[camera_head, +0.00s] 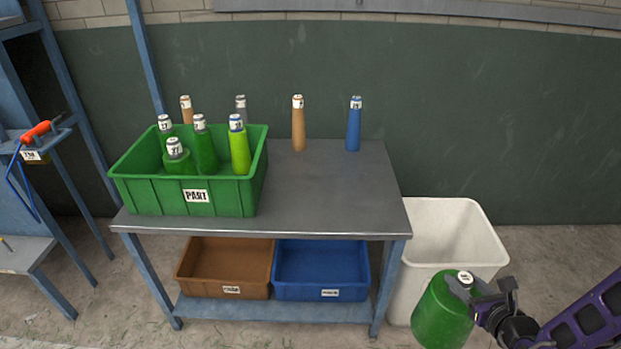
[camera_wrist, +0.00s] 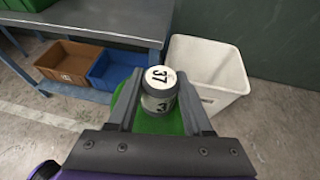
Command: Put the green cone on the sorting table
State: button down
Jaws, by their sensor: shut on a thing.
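My gripper (camera_head: 468,290) is shut on the white-labelled top of a large green cone (camera_head: 440,318), at the lower right of the head view. In the wrist view my gripper (camera_wrist: 160,112) has one finger on each side of the cone's neck, and the top label reads 37. The green body (camera_wrist: 122,106) shows below the fingers. The cone hangs in front of the white bin, to the right of and lower than the grey sorting table (camera_head: 330,190). The cone's lower end is cut off by the head view's edge.
A green crate (camera_head: 140,195) with several cones stands on the table's left. An orange cone (camera_head: 298,125) and a blue cone (camera_head: 354,128) stand at its back. The table's front right is clear. Brown (camera_head: 225,285) and blue (camera_head: 320,270) bins sit below. A white bin (camera_head: 455,215) stands right.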

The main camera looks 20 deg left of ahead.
aim_at(331, 193)
jog(key=u, duration=0.75)
